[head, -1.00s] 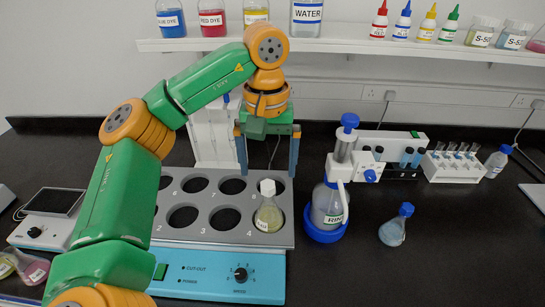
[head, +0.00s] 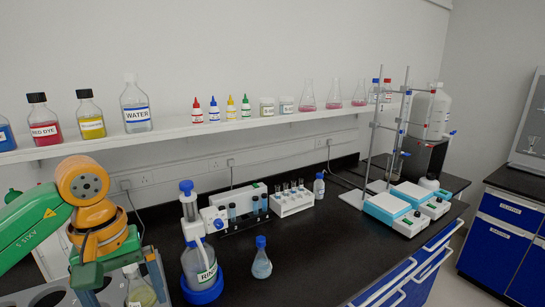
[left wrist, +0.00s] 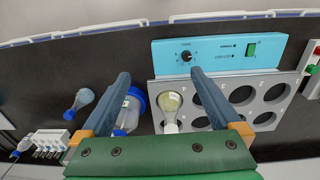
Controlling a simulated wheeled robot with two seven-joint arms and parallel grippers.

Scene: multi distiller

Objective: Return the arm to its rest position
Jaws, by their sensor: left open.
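My left arm enters from the left in the head view, with its green and orange links. My left gripper (head: 125,288) points down at the lower left, with its two blue-grey fingers apart. In the left wrist view the left gripper (left wrist: 160,74) is open and empty. A flask of yellowish liquid with a white cap (left wrist: 172,102) stands in a hole of the grey rack (left wrist: 203,85), seen between and beyond the fingers. The flask also shows in the head view (head: 141,293), partly cut off by the frame edge. My right gripper is not in view.
A rinse bottle (head: 202,270) with a blue base and a small blue-capped flask (head: 261,262) stand right of the gripper. Behind are a test tube rack (head: 291,200) and a bottle shelf (head: 190,128). Retort stands (head: 400,130) rise at right. The bench's front middle is clear.

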